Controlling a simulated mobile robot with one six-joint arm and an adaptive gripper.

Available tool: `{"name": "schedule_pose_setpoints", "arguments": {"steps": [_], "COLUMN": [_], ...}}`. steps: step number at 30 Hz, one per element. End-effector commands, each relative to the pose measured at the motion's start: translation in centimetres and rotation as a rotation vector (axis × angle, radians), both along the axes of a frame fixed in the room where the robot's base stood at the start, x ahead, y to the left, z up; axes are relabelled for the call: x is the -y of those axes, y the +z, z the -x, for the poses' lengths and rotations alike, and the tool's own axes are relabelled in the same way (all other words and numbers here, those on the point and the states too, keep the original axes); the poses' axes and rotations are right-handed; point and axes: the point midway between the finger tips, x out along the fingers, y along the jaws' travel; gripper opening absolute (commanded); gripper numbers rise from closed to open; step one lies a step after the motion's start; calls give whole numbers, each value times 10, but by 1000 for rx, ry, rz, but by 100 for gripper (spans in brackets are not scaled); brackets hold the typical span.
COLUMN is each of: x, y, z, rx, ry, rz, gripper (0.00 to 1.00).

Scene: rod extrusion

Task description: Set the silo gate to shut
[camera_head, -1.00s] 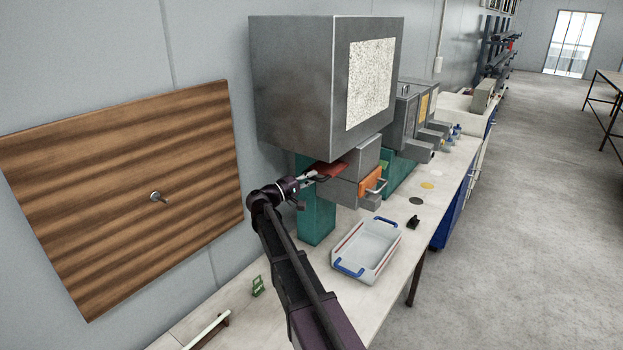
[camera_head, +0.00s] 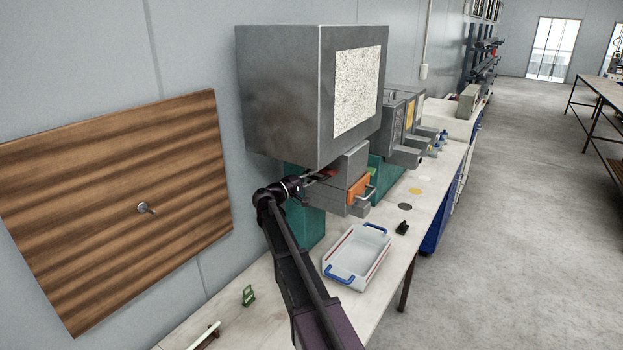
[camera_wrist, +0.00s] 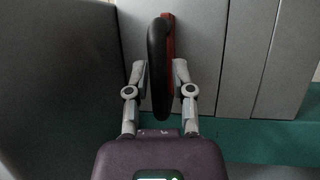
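The silo (camera_head: 285,95) is a big grey box on the wall side of the bench, with a speckled pale panel on its front. The silo gate is a red plate (camera_head: 329,173) under the silo, mostly inside the machine. In the wrist view it shows as a red strip (camera_wrist: 170,40) beside its black rounded handle (camera_wrist: 157,70). My gripper (camera_wrist: 159,75) has one finger on each side of the handle and looks shut on it. In the head view my gripper (camera_head: 308,184) is at the gate's left end; its fingertips are small there.
An orange drawer front (camera_head: 359,189) with a metal handle is right of the gate. A clear tray (camera_head: 357,256) with blue handles stands on the bench below. A small black item (camera_head: 402,228) lies near it. A wooden board (camera_head: 115,205) hangs on the wall at left.

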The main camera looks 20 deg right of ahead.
Motion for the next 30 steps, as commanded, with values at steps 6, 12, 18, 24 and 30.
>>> {"name": "schedule_pose_setpoints", "arguments": {"steps": [6, 12, 18, 24, 30], "x": [-1, -2, -7, -21, -42], "y": [0, 0, 0, 0, -1], "z": [0, 1, 4, 14, 29], "rx": [0, 1, 0, 1, 0], "ry": [0, 0, 1, 0, 2], "rz": [-1, -2, -2, -2, -2], "gripper": [54, 54, 54, 54, 54]}}
